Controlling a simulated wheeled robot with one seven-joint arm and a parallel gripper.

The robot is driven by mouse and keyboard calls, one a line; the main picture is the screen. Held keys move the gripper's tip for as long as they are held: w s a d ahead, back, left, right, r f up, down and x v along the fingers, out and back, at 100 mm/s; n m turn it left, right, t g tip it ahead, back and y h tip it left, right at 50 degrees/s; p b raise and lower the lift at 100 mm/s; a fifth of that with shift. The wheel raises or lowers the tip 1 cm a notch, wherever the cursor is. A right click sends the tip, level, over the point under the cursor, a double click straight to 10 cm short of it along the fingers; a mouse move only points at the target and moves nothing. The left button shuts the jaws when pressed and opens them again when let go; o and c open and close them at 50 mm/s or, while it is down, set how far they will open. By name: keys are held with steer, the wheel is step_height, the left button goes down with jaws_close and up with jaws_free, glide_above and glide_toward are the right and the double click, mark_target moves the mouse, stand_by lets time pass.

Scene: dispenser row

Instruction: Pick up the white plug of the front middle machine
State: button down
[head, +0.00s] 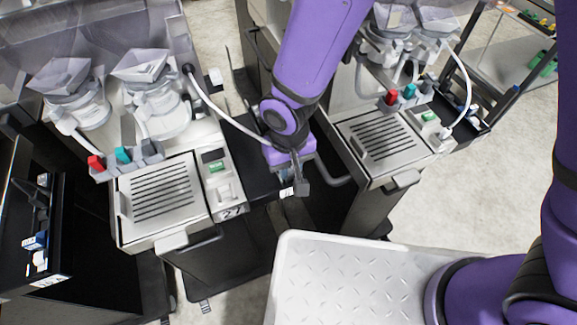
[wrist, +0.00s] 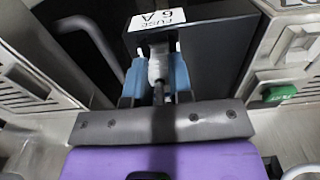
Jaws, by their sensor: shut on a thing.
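My gripper (head: 298,178) hangs in the gap between two dispenser machines, over a dark surface. In the wrist view its blue fingertips (wrist: 156,75) are closed on the white plug (wrist: 155,66), which lies between them just short of a "FUSE 6A" label. A white cable (head: 222,113) runs from the side of the left machine (head: 160,195) to my gripper. In the head view the plug is hidden by my gripper and cannot be made out.
The right machine (head: 380,140) stands close by, with its own white cable (head: 464,78) running down to its front. A pale ridged platform (head: 350,280) fills the lower middle. Floor shows at the right. A shelf (head: 520,60) stands at the far right.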

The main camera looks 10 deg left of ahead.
steer(key=shift+r, duration=0.45)
step_height(320, 180, up, 2)
steer(key=shift+r, duration=0.1)
steer(key=s+d+r, duration=0.1)
steer(key=s+d, duration=0.3)
steer(key=s, duration=1.1)
steer(key=shift+s, duration=0.25)
steer(key=shift+r, duration=1.1)
step_height(320, 180, up, 3)
steer(key=shift+f, duration=0.1)
stand_by(0.4)
